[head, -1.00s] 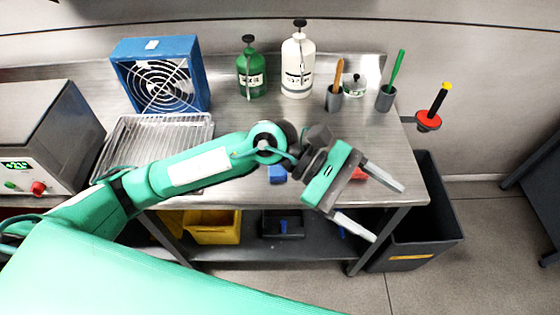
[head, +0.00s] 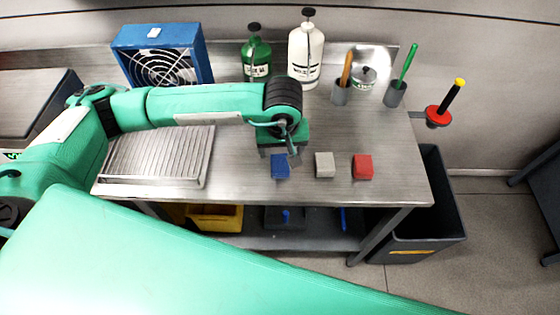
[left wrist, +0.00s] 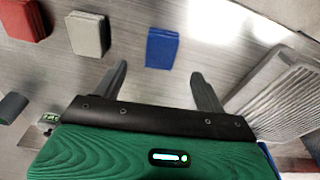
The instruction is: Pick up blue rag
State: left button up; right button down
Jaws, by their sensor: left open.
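The blue rag (head: 280,166) is a small folded block on the steel table, at the left end of a row of three rags. In the left wrist view the blue rag (left wrist: 162,48) lies beyond and between my two spread fingertips, apart from them. My left gripper (left wrist: 160,78) is open and empty. In the head view my left gripper (head: 287,146) points down just behind the blue rag, its fingers mostly hidden. My right gripper is not in view.
A grey rag (head: 324,165) and a red rag (head: 362,167) lie to the right of the blue one. A wire rack (head: 155,157) is on the left. A blue fan (head: 160,58), green bottle (head: 257,58) and white bottle (head: 305,55) stand behind. The right front of the table is clear.

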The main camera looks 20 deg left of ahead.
aim_at(280, 163)
pick_arm(q)
jog(key=f, duration=0.2)
jog(key=shift+w+f, duration=0.2)
jog(key=shift+f, duration=0.1)
jog(key=shift+w+a+f+p, duration=0.1)
jog(key=shift+a+f+p, duration=0.1)
jog(key=shift+f+p, duration=0.55)
jog(key=f+p, duration=0.1)
jog(key=f, duration=0.2)
jog(key=shift+w+a+p, duration=0.2)
jog(key=shift+w+p, duration=0.1)
jog(key=shift+p, duration=0.1)
jog(key=shift+w+f, duration=0.1)
jog(key=shift+f, duration=0.2)
jog(key=c, duration=0.8)
jog(key=shift+c, duration=1.4)
